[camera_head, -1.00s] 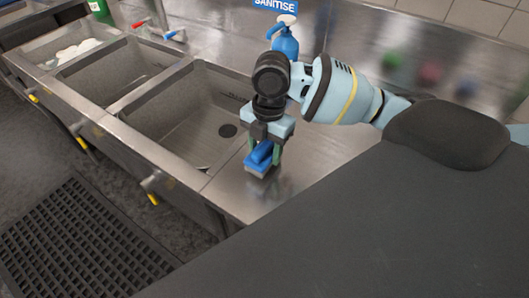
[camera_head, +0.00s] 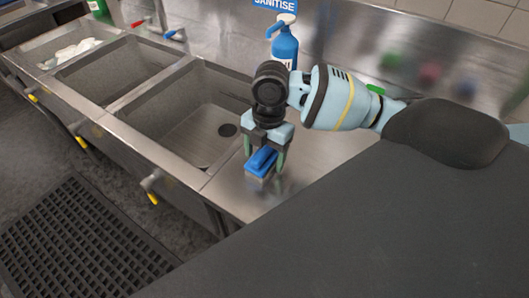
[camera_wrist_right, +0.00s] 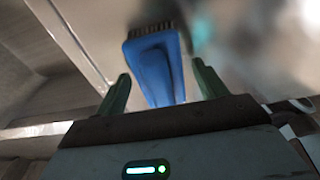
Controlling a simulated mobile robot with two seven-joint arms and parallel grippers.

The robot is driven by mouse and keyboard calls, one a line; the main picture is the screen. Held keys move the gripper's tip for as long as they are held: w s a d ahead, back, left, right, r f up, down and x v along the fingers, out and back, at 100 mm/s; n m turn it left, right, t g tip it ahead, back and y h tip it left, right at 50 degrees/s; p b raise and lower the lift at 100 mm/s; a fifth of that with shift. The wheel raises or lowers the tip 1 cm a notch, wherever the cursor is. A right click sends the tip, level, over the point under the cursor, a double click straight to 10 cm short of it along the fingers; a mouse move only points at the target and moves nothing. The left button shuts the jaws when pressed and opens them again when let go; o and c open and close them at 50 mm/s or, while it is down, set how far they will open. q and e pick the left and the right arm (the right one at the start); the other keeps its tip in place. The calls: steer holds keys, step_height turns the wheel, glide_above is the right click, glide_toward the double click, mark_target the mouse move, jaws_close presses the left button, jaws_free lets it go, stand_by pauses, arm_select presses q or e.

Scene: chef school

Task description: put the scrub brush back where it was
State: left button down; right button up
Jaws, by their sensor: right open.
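My left gripper is in neither view.
The sink basin (camera_head: 190,125) lies left of the brush, with more basins beyond. A blue pump bottle (camera_head: 285,48) stands at the back, under a blue sign (camera_head: 275,4). The steel counter (camera_head: 232,190) is bare around the brush. A black floor mat (camera_head: 75,240) lies below.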

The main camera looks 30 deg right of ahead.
step_height(320, 180, up, 12)
steer(key=d, duration=0.1)
steer(key=shift+w+d+p, duration=0.15)
steer(key=shift+w+p, duration=0.1)
steer(key=shift+p, duration=0.2)
stand_by(0.5)
